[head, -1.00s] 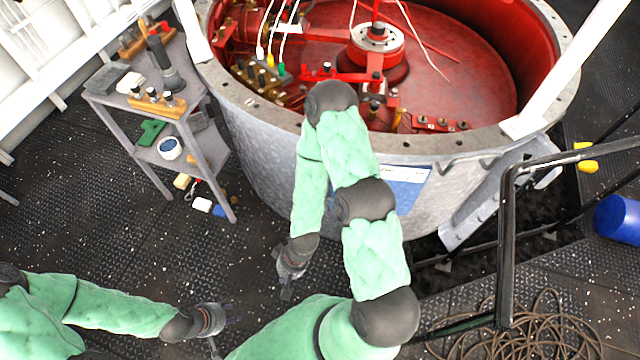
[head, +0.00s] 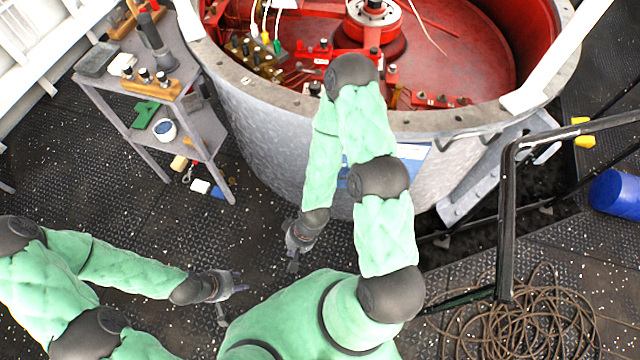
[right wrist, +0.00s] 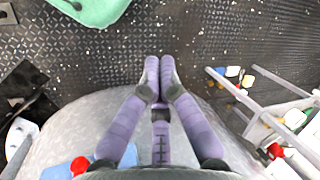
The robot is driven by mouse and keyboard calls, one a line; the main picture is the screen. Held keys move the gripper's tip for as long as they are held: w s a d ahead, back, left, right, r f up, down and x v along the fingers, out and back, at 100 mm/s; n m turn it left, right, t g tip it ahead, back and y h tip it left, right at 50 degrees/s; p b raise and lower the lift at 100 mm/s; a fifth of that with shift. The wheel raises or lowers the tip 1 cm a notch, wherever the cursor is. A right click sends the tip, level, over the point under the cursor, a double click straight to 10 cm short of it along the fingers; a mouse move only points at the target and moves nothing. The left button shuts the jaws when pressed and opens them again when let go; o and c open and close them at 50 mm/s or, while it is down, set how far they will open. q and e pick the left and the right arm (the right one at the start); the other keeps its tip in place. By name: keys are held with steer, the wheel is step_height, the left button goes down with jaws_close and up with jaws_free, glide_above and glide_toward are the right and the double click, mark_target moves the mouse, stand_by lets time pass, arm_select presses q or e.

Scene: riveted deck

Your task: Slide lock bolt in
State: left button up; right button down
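I cannot pick out the lock bolt for certain. Red brackets and black-knobbed fittings (head: 322,53) sit inside the large grey drum (head: 440,123) with a red interior; my right arm covers part of its near rim. My right gripper (head: 292,266) hangs low outside the drum, above the deck. In the right wrist view its purple fingers (right wrist: 158,72) meet at the tips, with nothing seen between them. My left gripper (head: 232,298) is at the lower left, well away from the drum, its fingers spread and empty.
A grey shelf cart (head: 152,103) with tools stands left of the drum. A black rail (head: 507,220) rises at right, with coiled cable (head: 520,325) below and a blue cylinder (head: 615,193) beyond. The dark deck between cart and grippers is mostly clear.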

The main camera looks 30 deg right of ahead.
steer(key=w+d+r+n+h+p, duration=0.1)
steer(key=w+d+r+n+h, duration=0.1)
steer(key=w, duration=0.4)
steer(key=w+d+r+n+g+h+p, duration=0.1)
steer(key=w+d+r+n+h+p, duration=0.1)
steer(key=w+d+r+n, duration=0.2)
steer(key=w+d+r+n+h+p, duration=0.1)
steer(key=w+d+r+n, duration=0.3)
steer(key=w+d+n, duration=0.3)
steer(key=w+d, duration=0.1)
steer(key=w, duration=0.2)
steer(key=shift+n+g+h+p, duration=0.3)
steer(key=shift+n+h+p, duration=0.1)
steer(key=shift+s, duration=0.1)
steer(key=s+d+f+b, duration=0.3)
steer(key=d+f+b, duration=0.1)
steer(key=f, duration=0.7)
steer(key=shift+d+f, duration=0.2)
steer(key=shift+f, duration=0.15)
